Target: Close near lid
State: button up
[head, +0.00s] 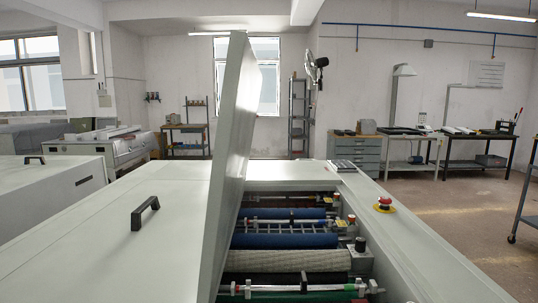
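A long pale grey lid (233,150) of the plate processor stands raised on edge in the middle of the head view, leaning slightly right at its top. Beside it on the right, the processor's bay is open, showing blue rollers (285,241), a cream roller (290,261) and metal rods. To the left of the raised lid is a flat pale panel (100,235) with a black handle (145,212), lying level. The lid hides part of the bay and its own lower edge. My gripper is not in view.
A red emergency button (384,204) on a yellow base sits on the processor's right rim. Another pale unit (50,195) with a black handle stands at left. Free floor (450,220) lies to the right, with a cart (530,195) at the edge. Benches line the back wall.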

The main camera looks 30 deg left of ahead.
aim_at(243, 77)
jog(key=k, duration=1.9)
jog(key=u, duration=1.15)
jog(key=i, duration=1)
jog(key=z, duration=0.05)
